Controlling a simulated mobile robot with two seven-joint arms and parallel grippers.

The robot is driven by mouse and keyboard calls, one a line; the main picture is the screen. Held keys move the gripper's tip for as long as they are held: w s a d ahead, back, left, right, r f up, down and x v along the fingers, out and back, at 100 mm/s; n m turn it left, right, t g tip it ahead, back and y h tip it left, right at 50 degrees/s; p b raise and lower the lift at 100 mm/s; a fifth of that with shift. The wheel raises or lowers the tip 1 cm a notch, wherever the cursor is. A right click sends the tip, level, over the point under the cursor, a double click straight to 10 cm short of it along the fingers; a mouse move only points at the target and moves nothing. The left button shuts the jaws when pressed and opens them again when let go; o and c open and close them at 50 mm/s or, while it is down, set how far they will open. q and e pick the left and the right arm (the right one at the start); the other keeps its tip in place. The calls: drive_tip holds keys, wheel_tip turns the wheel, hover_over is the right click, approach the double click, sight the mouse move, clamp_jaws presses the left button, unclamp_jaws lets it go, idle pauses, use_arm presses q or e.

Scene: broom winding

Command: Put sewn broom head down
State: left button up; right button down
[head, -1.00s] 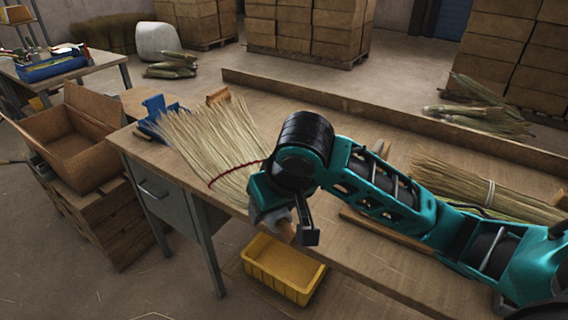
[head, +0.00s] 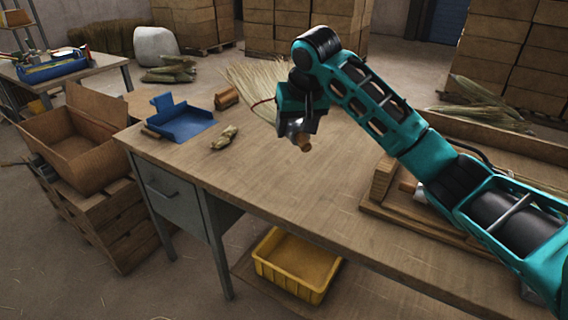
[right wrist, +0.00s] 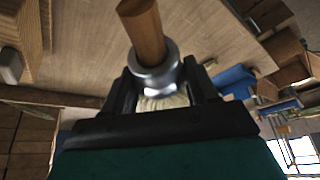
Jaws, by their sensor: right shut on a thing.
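The sewn broom head is in my right gripper. In the head view its pale bristles (head: 250,85) fan out to the left behind the gripper, with a bit of red stitching showing; the rest is hidden by my arm. My right gripper (head: 298,128) is shut at its metal collar, above the far part of the workbench (head: 290,190). A short wooden handle stub (head: 304,144) sticks out toward the front. In the right wrist view the collar (right wrist: 155,76) sits between the fingers. Whether the bristles touch the bench, I cannot tell. My left gripper is not in view.
A blue dustpan-like tool (head: 182,122), a small wooden block (head: 227,97) and a small tan bundle (head: 224,137) lie on the bench's left. A wooden frame (head: 383,180) is at right. A yellow bin (head: 297,268) sits below. The bench's middle is clear.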

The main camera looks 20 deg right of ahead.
drive_tip(key=shift+w+f, duration=0.2)
wheel_tip(320, 180, down, 18)
drive_tip(key=shift+d+f+b, duration=0.1)
drive_tip(key=shift+b, duration=1.15)
drive_tip(key=shift+f, duration=0.6)
drive_tip(key=shift+c, duration=1.5)
unclamp_jaws()
